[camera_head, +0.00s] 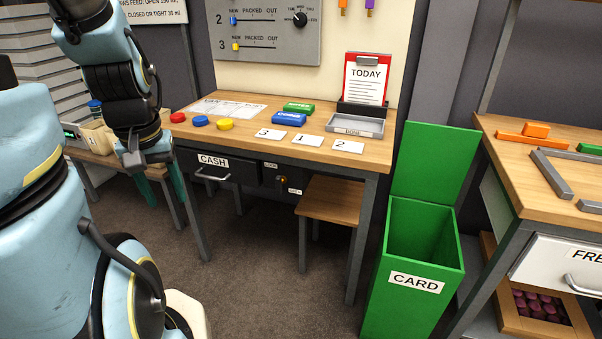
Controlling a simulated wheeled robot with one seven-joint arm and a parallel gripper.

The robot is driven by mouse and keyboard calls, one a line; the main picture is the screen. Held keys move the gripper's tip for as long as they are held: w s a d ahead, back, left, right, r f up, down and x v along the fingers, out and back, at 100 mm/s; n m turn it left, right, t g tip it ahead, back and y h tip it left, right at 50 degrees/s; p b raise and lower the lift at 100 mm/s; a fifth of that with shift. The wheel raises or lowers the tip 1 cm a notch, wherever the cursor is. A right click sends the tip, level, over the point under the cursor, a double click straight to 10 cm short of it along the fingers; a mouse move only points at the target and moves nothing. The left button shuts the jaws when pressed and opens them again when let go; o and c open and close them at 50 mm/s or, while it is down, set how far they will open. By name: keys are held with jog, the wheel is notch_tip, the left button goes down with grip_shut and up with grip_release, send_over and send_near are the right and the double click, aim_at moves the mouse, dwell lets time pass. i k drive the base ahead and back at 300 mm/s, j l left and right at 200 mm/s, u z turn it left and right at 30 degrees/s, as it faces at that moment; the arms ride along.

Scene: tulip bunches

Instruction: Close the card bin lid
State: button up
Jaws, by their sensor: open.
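The green card bin (411,294) stands on the floor to the right of the desk, with a white CARD label (416,282) on its front. Its green lid (434,165) is open and stands upright at the back of the bin. The inside of the bin looks empty as far as it shows. My gripper (136,172) is at the left, in front of the desk's left end, pointing down, open and empty. It is far from the bin and its lid.
A second workbench (542,190) stands close to the bin's right. The floor (258,280) before the desk is clear.

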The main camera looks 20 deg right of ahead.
aim_at(434, 161)
jog(key=z, duration=1.6)
